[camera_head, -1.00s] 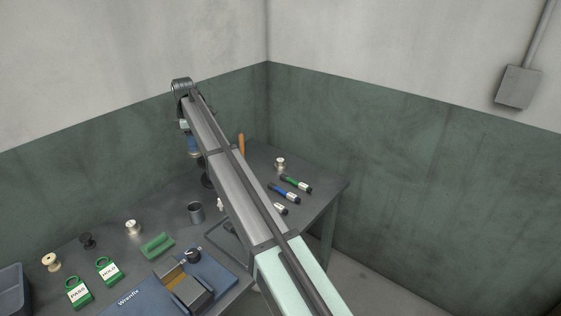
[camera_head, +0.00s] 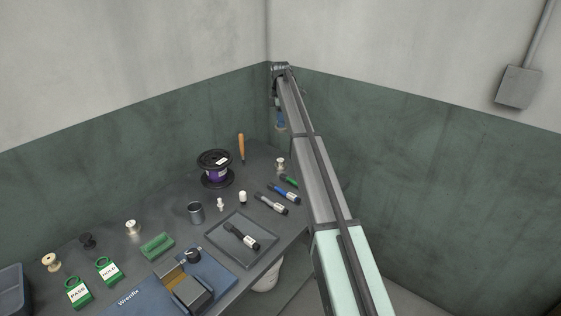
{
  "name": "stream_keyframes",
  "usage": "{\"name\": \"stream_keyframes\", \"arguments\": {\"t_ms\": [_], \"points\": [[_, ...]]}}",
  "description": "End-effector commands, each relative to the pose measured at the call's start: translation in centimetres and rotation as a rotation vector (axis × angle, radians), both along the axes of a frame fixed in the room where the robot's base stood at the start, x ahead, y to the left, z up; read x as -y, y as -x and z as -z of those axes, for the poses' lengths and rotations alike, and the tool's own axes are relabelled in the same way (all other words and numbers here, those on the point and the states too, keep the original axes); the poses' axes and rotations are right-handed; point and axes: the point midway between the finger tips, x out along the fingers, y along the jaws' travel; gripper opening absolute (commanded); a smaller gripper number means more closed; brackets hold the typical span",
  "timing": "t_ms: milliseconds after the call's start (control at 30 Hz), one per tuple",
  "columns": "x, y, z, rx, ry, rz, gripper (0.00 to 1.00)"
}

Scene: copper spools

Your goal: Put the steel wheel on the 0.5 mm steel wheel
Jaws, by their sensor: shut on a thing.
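My gripper (camera_head: 281,126) hangs at the far end of the arm, above the back right of the bench. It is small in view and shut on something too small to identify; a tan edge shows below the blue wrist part. I cannot tell which thing is the steel wheel or the 0.5 mm steel wheel, as no size label is readable. A small pale metal spool (camera_head: 280,164) stands on the bench below the gripper. Another pale metal spool (camera_head: 133,228), a brass-toned spool (camera_head: 51,262) and a black spool (camera_head: 87,241) stand at the left.
A large black spool with a purple band (camera_head: 215,170) stands at the back. My arm hides the bench's right edge.

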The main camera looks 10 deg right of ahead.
Motion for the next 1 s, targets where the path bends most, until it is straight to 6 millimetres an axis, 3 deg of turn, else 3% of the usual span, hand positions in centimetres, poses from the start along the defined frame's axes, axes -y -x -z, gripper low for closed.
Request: {"name": "stream_keyframes", "arguments": {"t_ms": [200, 467, 800, 1000], "points": [[-0.2, 0.1, 3.5, -0.002, 0.000, -0.001, 0.01], [-0.2, 0.1, 5.9, -0.001, 0.000, 0.000, 0.01], [-0.3, 0.1, 10.8, 0.000, 0.000, 0.000, 0.01], [-0.3, 0.1, 12.2, -0.001, 0.000, 0.000, 0.01]]}}
